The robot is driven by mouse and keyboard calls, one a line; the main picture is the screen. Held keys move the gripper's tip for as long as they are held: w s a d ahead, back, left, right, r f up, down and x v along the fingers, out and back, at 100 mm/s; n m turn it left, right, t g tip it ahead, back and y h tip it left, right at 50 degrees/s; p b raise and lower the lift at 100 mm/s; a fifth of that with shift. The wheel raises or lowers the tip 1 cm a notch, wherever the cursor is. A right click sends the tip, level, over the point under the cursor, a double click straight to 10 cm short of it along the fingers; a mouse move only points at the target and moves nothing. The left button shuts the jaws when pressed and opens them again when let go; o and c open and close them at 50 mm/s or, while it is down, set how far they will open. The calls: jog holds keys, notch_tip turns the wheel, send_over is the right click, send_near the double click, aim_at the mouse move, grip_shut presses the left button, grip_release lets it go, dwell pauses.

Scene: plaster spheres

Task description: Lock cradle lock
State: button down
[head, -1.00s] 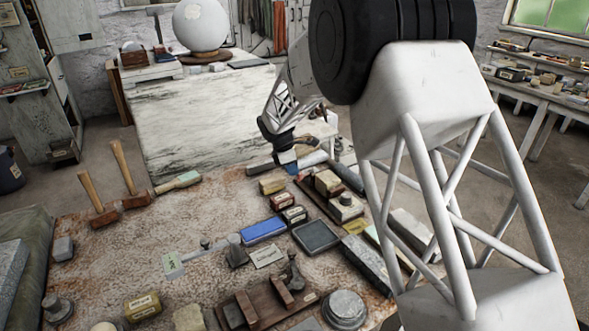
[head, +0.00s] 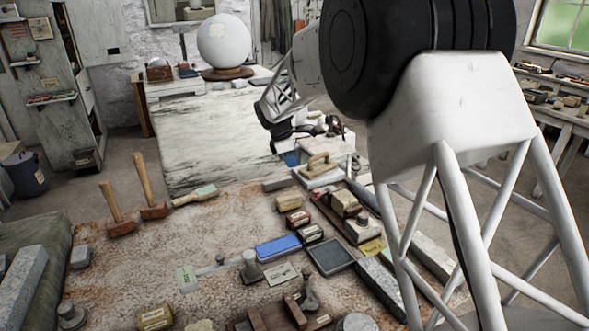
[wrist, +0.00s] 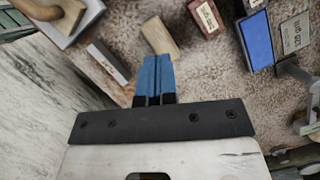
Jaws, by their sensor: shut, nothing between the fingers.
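My gripper (head: 290,158) is at the far edge of the stone-topped table, its blue fingers low beside a wooden-handled float. In the wrist view its blue fingers (wrist: 155,62) are shut together and empty, pointing at a pale block. No part is clearly marked as the cradle lock. A dark wooden stand with uprights (head: 290,312) and a grey metal knob-like piece (head: 308,297) is at the near edge, partly cut off. My gripper is well apart from both.
The table (head: 120,262) holds a blue block (head: 278,247), a dark tray (head: 330,257) and several small blocks. Two mallets (head: 145,185) stand at the left. A white sphere (head: 223,40) rests on a wooden ring on the back bench. Bare tabletop is at left centre.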

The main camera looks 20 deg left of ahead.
jog(key=shift+r, duration=0.15)
jog(key=c, duration=1.3)
grip_release()
jog(key=shift+d, duration=0.1)
jog(key=shift+o, duration=1.2)
jog(key=shift+w+d, duration=0.1)
jog(key=shift+d, duration=0.05)
jog(key=shift+o, duration=0.6)
jog(key=shift+w+d+f+n, duration=0.1)
jog(key=shift+d+f+n, duration=0.15)
jog(key=shift+n, duration=0.25)
jog(key=shift+w+d+f+n+g+y, duration=0.2)
jog(key=shift+w+d+f+n+y, duration=0.3)
jog(key=shift+d+n, duration=0.75)
jog(key=shift+w+d+f+n+g+y, duration=0.2)
jog(key=shift+w+d+f+n+y, duration=0.25)
jog(key=shift+d+n, duration=0.8)
jog(key=shift+w+d+f+n+g+y, duration=0.25)
jog(key=shift+d+f+n+y, duration=0.55)
jog(key=shift+n, duration=0.8)
jog(key=shift+d+r, duration=0.15)
jog(key=shift+r, duration=0.05)
